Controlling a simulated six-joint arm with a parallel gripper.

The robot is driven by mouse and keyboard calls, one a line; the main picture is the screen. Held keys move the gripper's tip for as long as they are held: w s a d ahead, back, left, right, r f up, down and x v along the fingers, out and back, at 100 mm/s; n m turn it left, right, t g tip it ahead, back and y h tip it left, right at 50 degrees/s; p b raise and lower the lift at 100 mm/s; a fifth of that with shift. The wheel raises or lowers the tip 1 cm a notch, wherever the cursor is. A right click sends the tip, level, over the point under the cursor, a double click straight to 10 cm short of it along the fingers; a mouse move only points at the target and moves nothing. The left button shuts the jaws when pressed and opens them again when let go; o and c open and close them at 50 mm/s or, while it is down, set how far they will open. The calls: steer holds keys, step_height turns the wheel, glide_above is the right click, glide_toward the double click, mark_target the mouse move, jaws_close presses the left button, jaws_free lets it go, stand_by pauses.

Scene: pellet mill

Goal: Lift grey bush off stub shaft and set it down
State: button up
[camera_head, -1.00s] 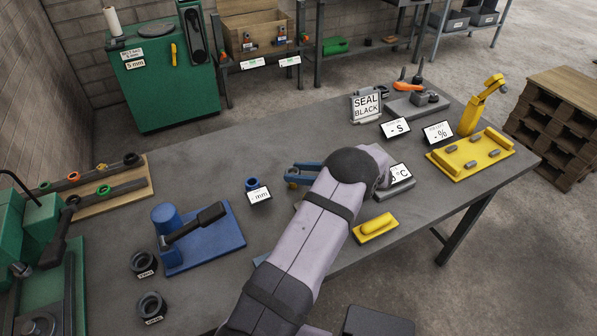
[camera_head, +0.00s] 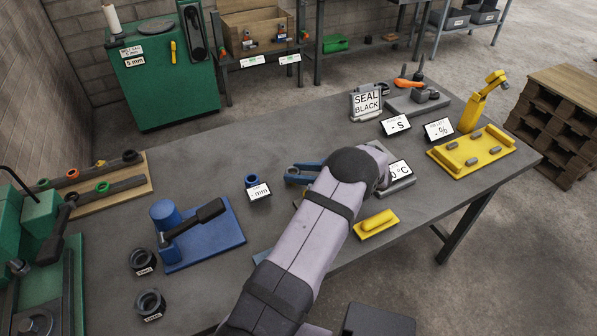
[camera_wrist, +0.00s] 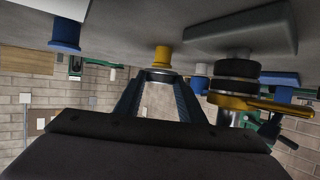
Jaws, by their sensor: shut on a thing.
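My gripper (camera_wrist: 160,76) has its two dark blue fingers closed in around a thin pale grey band, which I take for the grey bush (camera_wrist: 161,71). Most of it is hidden between the fingertips. A yellow-brass cylinder (camera_wrist: 162,55) shows right behind it in the wrist view, in line with the tips. I cannot tell whether the bush still touches this cylinder. In the head view my gripper (camera_head: 294,173) is low over the middle of the grey table, and my forearm hides much of what lies beneath it.
A blue ring (camera_head: 252,181) with a sign stands just left of my gripper. A blue lever press (camera_head: 205,240) is further left. A yellow block (camera_head: 376,224) and a °C sign (camera_head: 398,171) lie right of my arm. Dark rings on a yellow-handled part (camera_wrist: 235,85) are close right in the wrist view.

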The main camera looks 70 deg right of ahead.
steer(key=shift+f, duration=0.2)
stand_by(0.6)
steer(key=o, duration=1.7)
steer(key=shift+f, duration=0.2)
steer(key=shift+a+f, duration=0.1)
steer(key=shift+a, duration=0.05)
steer(key=shift+c, duration=0.8)
steer(key=shift+o, duration=0.5)
